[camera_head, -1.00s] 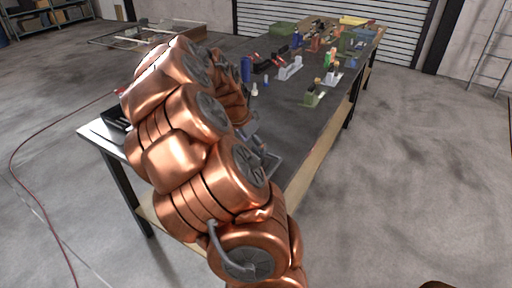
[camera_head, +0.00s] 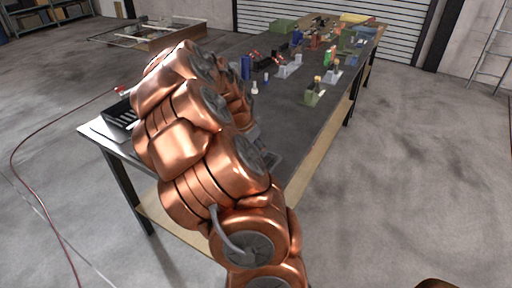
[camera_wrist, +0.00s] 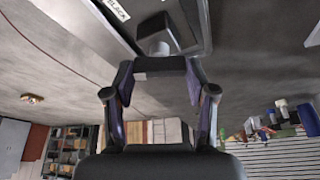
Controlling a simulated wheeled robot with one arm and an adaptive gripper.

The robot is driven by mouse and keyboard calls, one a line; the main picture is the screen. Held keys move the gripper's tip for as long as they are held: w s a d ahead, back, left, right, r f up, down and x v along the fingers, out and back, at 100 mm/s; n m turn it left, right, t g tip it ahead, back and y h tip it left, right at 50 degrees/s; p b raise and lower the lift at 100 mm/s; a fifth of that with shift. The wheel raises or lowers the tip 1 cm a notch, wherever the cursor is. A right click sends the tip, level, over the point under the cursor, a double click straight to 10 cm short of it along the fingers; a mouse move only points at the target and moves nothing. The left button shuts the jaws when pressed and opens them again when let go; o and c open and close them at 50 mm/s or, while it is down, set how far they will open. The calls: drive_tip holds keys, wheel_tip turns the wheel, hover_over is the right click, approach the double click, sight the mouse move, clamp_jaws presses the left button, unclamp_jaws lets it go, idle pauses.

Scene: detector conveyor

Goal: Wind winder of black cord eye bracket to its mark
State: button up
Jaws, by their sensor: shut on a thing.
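My gripper (camera_wrist: 160,68) shows in the wrist view, its two fingers closed in on a short dark bar, which looks like the winder's handle. Just beyond the fingertips a grey knob-like part (camera_wrist: 155,40) joins a dark panel or frame (camera_wrist: 188,22). A white label with dark letters (camera_wrist: 118,9) is beside it. I cannot make out a mark, a black cord or an eye bracket.
The long dark table (camera_head: 300,122) runs away from me. A blue cylinder (camera_head: 246,67), a green-based piece (camera_head: 312,96) and a grey bracket (camera_head: 288,70) stand farther along it. A black tray (camera_head: 122,113) is at the near left corner. Floor right of the table is clear.

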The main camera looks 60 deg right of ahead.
drive_tip(key=shift+c, duration=1)
drive_tip(key=shift+f, duration=0.1)
drive_tip(key=shift+a+n+b, duration=0.1)
drive_tip(key=shift+n+b, duration=0.2)
drive_tip(key=shift+n, duration=0.2)
drive_tip(key=n+t+b, duration=0.1)
drive_tip(key=n, duration=0.1)
drive_tip(key=n+t+b, duration=0.1)
drive_tip(key=n, duration=0.2)
drive_tip(key=shift+s+f+n+t+b, duration=0.1)
drive_tip(key=shift+s+n+t+b, duration=0.05)
drive_tip(key=shift+n+t+b, duration=0.2)
drive_tip(key=n+b, duration=0.1)
drive_tip(key=n, duration=0.1)
drive_tip(key=n+t+b, duration=0.1)
drive_tip(key=n, duration=0.1)
drive_tip(key=shift+t+y, duration=0.25)
drive_tip(key=shift+y, duration=0.05)
drive_tip(key=shift+s+n+t+y+b, duration=0.1)
drive_tip(key=shift+n+t+y+b, duration=0.25)
drive_tip(key=shift+n+b, duration=0.9)
drive_tip(key=shift+n, duration=0.4)
